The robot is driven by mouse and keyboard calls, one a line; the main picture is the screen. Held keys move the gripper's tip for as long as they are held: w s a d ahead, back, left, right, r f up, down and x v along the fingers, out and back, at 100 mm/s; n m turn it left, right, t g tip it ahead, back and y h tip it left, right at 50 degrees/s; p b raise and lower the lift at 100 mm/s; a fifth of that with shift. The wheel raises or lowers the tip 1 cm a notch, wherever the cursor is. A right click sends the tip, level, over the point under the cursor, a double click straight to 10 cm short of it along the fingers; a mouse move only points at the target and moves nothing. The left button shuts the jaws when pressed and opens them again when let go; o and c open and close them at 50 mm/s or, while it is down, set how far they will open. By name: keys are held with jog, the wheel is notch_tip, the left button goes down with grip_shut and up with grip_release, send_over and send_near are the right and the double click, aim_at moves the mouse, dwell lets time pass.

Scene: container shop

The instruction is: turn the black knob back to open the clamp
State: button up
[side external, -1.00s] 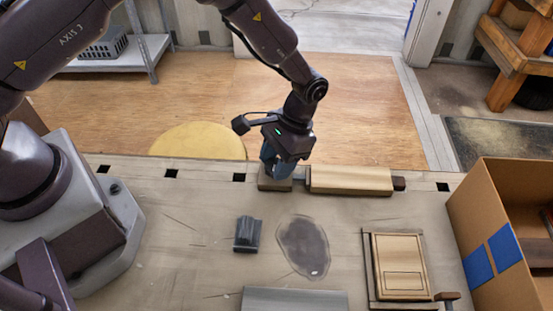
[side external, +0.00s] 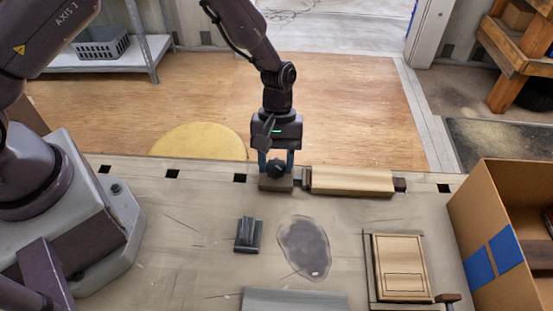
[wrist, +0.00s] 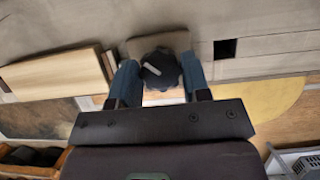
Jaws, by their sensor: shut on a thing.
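The black knob (wrist: 160,70) sits between the two blue fingers of my gripper (wrist: 158,80) in the wrist view, with a pale pointer mark across its top. In the side view the knob (side external: 277,169) is on top of a small brown block (side external: 276,185) at the bench's far edge. My gripper (side external: 276,165) comes down from above and is shut on the knob, one finger on each side. A pale wooden board (side external: 351,181) lies just right of the block, with a dark end piece at its right end. The clamp's inner parts are hidden.
A small dark grey stand (side external: 247,236) and a dark stain (side external: 303,247) are nearer on the bench. A framed wooden panel (side external: 402,266) lies at the right, by a cardboard box (side external: 473,235). The bench left of the block is clear.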

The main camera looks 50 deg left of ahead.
jog(key=n, duration=0.2)
jog(key=n+t, duration=0.1)
jog(key=n, duration=0.1)
jog(key=shift+a+n+t+h, duration=0.1)
jog(key=shift+n+t+h, duration=0.2)
jog(key=shift+h, duration=0.1)
jog(key=shift+s+n+t, duration=0.1)
jog(key=shift+n+t, duration=0.6)
jog(key=shift+n, duration=1.2)
jog(key=o, duration=0.9)
jog(key=shift+o, duration=0.2)
jog(key=shift+r, duration=0.1)
jog(key=v, duration=1.3)
jog(key=shift+a, duration=0.15)
jog(key=shift+s, duration=0.1)
